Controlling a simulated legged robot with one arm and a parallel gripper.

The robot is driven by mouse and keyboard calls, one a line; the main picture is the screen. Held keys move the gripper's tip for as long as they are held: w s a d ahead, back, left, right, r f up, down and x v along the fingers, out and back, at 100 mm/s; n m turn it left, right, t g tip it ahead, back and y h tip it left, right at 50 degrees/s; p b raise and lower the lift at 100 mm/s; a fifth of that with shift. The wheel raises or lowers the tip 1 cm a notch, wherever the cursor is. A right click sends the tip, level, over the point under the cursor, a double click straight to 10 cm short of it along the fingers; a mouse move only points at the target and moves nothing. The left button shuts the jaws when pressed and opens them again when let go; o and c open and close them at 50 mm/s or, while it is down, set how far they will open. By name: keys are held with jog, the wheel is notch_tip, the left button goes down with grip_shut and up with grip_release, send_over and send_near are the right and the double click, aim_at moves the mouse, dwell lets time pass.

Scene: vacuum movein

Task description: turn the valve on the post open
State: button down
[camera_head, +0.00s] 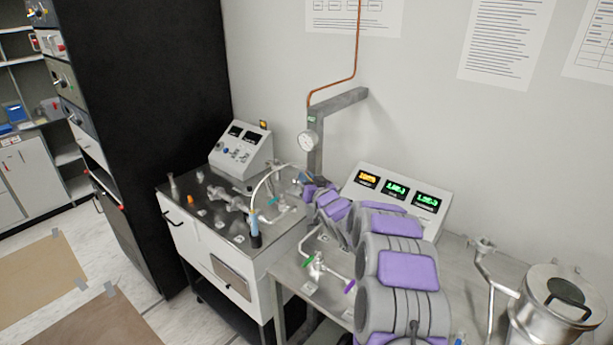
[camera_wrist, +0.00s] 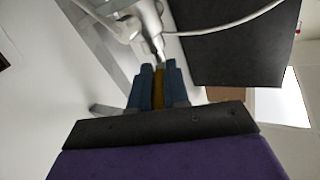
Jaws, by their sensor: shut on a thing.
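The grey post (camera_head: 316,150) stands at the back of the benches and carries a round gauge (camera_head: 307,141). My gripper (camera_head: 305,178) is at the lower part of the post, and my arm covers much of that spot. In the wrist view the two blue fingers of my gripper (camera_wrist: 160,70) are shut on a yellow strip, which seems to be the valve's handle (camera_wrist: 159,78). A pale metal fitting (camera_wrist: 146,22) lies just beyond the fingertips. The valve body cannot be made out in the head view, so its turn position is unclear.
A display panel (camera_head: 395,195) and a lidded metal pot (camera_head: 550,305) are to the right. A copper pipe (camera_head: 357,50) runs up the wall.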

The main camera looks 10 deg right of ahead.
jog(key=n+g+y+p, duration=0.1)
jog(key=y+p, duration=0.1)
jog(key=p, duration=0.2)
jog(key=d+n+g+y+p, duration=0.1)
jog(key=n+y+p, duration=0.1)
jog(key=p, duration=0.3)
jog(key=w+d+n+g+y+p, duration=0.1)
jog(key=y+p, duration=0.1)
jog(key=p, duration=0.2)
jog(key=shift+d+r+n, duration=0.1)
jog(key=shift+r+n, duration=0.2)
jog(key=shift+n, duration=0.1)
jog(key=shift+w+d+n+g+y+p, duration=0.15)
jog(key=shift+n+g+y+p, duration=0.3)
jog(key=shift+y+p, duration=0.35)
jog(key=c, duration=1.1)
grip_release()
jog(key=shift+f, duration=0.2)
